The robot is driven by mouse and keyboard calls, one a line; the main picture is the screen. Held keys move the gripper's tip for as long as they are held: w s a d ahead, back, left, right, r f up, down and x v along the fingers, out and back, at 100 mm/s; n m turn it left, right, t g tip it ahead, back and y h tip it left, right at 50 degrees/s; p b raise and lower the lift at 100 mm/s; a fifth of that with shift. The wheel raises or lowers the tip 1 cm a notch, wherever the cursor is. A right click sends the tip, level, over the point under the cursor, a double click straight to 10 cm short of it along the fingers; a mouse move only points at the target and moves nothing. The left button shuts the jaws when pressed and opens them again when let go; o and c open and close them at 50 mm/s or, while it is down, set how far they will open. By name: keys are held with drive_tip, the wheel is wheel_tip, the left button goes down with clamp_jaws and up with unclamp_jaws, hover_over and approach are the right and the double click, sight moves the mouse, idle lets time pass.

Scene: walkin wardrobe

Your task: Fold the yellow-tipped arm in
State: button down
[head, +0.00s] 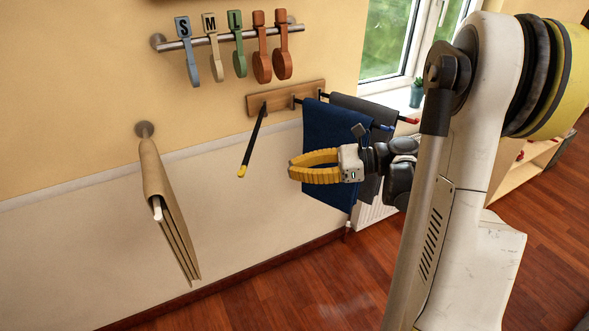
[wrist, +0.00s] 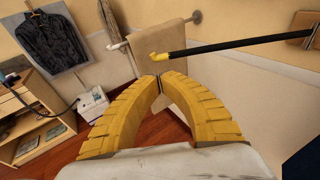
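The yellow-tipped arm (head: 253,142) is a thin black rod on a wooden wall board (head: 285,99). It sticks out from the board's left end into the room, its yellow tip lowest in the head view. In the wrist view the rod (wrist: 235,43) enters from the upper right, and its hooked yellow tip lies just beyond my fingertips. My gripper (head: 291,168) has yellow ribbed fingers whose tips meet, with nothing visible between them. It is to the right of the yellow tip in the head view and appears apart from it. It also shows in the wrist view (wrist: 159,81).
A navy cloth (head: 330,130) hangs on a blue-tipped arm close behind my gripper. A grey cloth (head: 365,107) hangs on a red-tipped arm. A beige cloth (head: 168,215) hangs on a rail at left. Size tags (head: 238,50) hang above.

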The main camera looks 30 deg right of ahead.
drive_tip(key=b+x, duration=0.2)
drive_tip(key=x, duration=0.8)
drive_tip(key=shift+w+a, duration=0.2)
drive_tip(key=shift+a, duration=0.05)
drive_tip(key=shift+f, duration=0.15)
drive_tip(key=w+a+m+t+h+b, duration=0.1)
drive_tip(key=w+a+m+t+h, duration=0.1)
drive_tip(key=w+a, duration=0.6)
drive_tip(key=a+m+t, duration=0.1)
drive_tip(key=a, duration=0.1)
drive_tip(key=shift+w+a+h, duration=0.2)
drive_tip(key=shift+a+h, duration=0.1)
drive_tip(key=shift+a, duration=0.05)
